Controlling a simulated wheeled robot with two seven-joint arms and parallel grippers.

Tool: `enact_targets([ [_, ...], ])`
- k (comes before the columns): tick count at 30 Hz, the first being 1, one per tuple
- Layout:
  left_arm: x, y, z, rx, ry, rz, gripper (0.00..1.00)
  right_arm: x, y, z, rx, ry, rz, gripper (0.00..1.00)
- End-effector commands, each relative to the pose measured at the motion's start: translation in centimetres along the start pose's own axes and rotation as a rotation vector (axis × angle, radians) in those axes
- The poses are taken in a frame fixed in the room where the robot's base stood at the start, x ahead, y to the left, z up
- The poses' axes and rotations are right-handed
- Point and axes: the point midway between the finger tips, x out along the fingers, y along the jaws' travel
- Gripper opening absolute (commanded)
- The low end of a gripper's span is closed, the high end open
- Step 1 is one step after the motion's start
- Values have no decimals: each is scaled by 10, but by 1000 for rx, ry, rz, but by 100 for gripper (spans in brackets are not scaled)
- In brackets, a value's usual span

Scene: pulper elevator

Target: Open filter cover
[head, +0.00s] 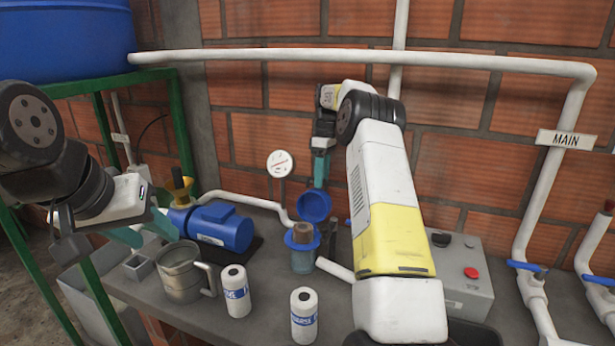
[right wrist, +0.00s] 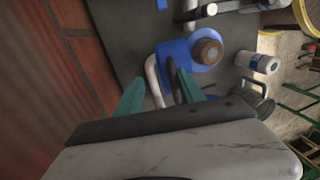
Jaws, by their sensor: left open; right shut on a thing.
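The round blue filter cover (head: 314,207) is off the filter and tilted, up behind and above it. My right gripper (head: 320,183) is shut on the cover's upper edge. The filter housing (head: 303,261) stands on the counter with a blue rim and a clear bowl. Its top is open and a brown cartridge (head: 303,232) shows in it. In the right wrist view the brown cartridge (right wrist: 207,51) shows just beyond the teal fingers of my right gripper (right wrist: 160,88). My left gripper (head: 148,229) is open and empty at the left, above the counter near the metal jug.
A metal jug (head: 183,273), two white bottles (head: 236,291) (head: 304,315) and a blue pump (head: 222,228) stand left and in front of the filter. A grey control box (head: 462,280) is at the right. White pipes (head: 350,56) run along the brick wall.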

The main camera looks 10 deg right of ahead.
Motion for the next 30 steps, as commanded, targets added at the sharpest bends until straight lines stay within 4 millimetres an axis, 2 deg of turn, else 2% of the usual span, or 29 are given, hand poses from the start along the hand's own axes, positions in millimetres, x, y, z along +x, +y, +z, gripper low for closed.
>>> enact_targets([
  [14,0,0,0,0,0,0,45,-6,1,-2,-1,7,12,32],
  [20,0,0,0,0,0,0,45,-20,-2,-2,-1,8,14,32],
  [24,0,0,0,0,0,0,45,-40,-6,-1,0,7,13,32],
  [30,0,0,0,0,0,0,45,-38,-22,4,-1,4,6,32],
])
